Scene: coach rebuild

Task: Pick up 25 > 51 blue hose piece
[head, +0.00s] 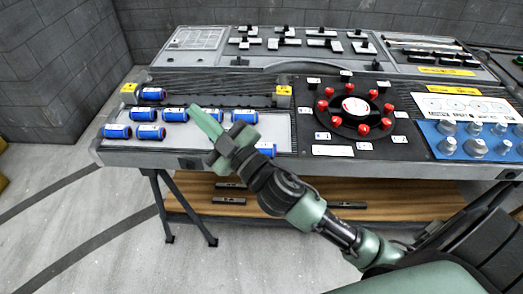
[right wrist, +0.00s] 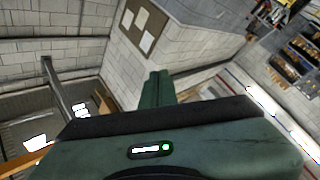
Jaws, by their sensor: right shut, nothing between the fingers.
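Several short blue hose pieces with white labels lie on the light tray (head: 190,139) at the left of the workbench. One hose piece (head: 117,131) is at the far left, with another (head: 150,132) beside it. A further hose piece (head: 152,94) lies in the dark rail behind the tray. Another (head: 244,116) is just right of my right gripper. My right gripper (head: 206,122) is shut and empty above the tray, and hides part of the row. Its shut fingers also show in the right wrist view (right wrist: 156,88). The label numbers are too small to read. My left gripper is not in view.
A black panel with a ring of red knobs (head: 325,91) is right of the tray. Metal caps stand on a blue mat (head: 437,143) at the right. Raised panels (head: 195,39) line the back.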

